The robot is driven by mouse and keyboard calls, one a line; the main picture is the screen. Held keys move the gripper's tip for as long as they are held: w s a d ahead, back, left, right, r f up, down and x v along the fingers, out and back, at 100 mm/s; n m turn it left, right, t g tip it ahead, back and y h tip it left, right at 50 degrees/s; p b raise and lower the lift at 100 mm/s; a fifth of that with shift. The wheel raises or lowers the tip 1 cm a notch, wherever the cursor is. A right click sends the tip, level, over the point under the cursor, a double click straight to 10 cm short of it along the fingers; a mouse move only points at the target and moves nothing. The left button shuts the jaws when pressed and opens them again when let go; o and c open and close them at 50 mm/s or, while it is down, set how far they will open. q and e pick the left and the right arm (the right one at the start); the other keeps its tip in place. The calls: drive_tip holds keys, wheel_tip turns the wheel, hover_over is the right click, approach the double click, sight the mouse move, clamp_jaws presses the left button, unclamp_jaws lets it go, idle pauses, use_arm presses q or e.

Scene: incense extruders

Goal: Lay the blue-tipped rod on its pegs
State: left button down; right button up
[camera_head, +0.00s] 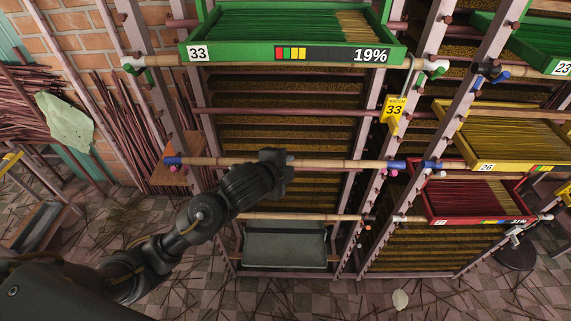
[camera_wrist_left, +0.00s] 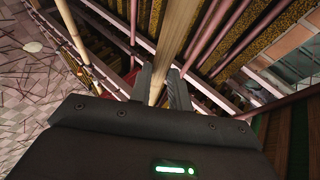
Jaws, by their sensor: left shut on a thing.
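The blue-tipped rod (camera_head: 225,163) is a pale bamboo pole that lies nearly level across the front of the middle rack, with a blue tip at each end. Its left tip (camera_head: 172,161) is at the left post, just above a small pink peg (camera_head: 175,174). Its right tip (camera_head: 396,165) is at the right post, above another pink peg (camera_head: 393,172). I cannot tell whether the rod touches the pegs. My left gripper (camera_head: 280,160) is shut on the rod near its middle. In the left wrist view, the rod (camera_wrist_left: 177,35) runs between the two fingers (camera_wrist_left: 162,88).
A yellow tag (camera_head: 394,113) hangs at the right post. Below are another bamboo rod (camera_head: 310,217) and a grey bin (camera_head: 285,250). Yellow (camera_head: 470,160) and red (camera_head: 470,217) trays stand right.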

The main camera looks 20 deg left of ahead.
use_arm(q)
drive_tip(key=shift+f, duration=0.1)
drive_tip(key=c, duration=0.9)
unclamp_jaws()
drive_tip(key=s+d+b, duration=0.1)
drive_tip(key=s+d, duration=0.1)
drive_tip(key=s, duration=0.7)
drive_tip(key=shift+s+d, duration=0.25)
drive_tip(key=shift+s, duration=0.1)
idle(0.4)
